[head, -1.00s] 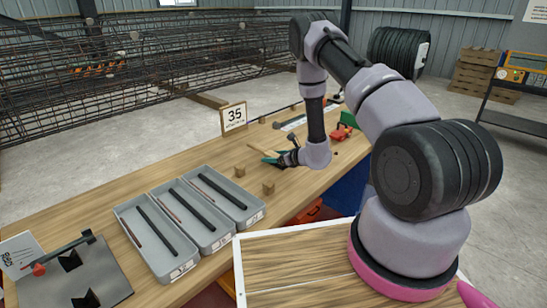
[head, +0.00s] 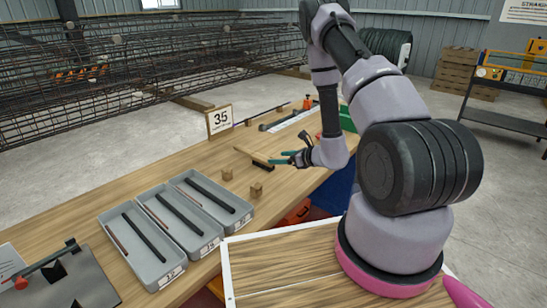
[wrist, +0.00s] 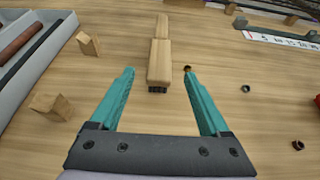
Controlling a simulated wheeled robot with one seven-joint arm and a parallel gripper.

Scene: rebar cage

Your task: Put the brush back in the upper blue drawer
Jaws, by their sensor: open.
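The brush lies on the wooden workbench, with its pale wooden handle (head: 251,154) pointing away from me and its dark bristles (head: 264,167) toward the near side. In the wrist view the brush (wrist: 159,62) lies between the fingertips, its bristle end nearest me. My gripper (head: 285,158) is open and empty. Its teal fingers are spread to either side of the brush and do not appear to touch it. A blue cabinet front (head: 337,188) shows below the bench edge, partly hidden by my arm. I cannot tell which drawer is upper or whether it is open.
Grey trays (head: 151,240) with dark bars stand at left on the bench. Two small wooden blocks (head: 257,190) (head: 227,174) sit between trays and brush. Small dark rings (wrist: 298,145) lie right of the gripper.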

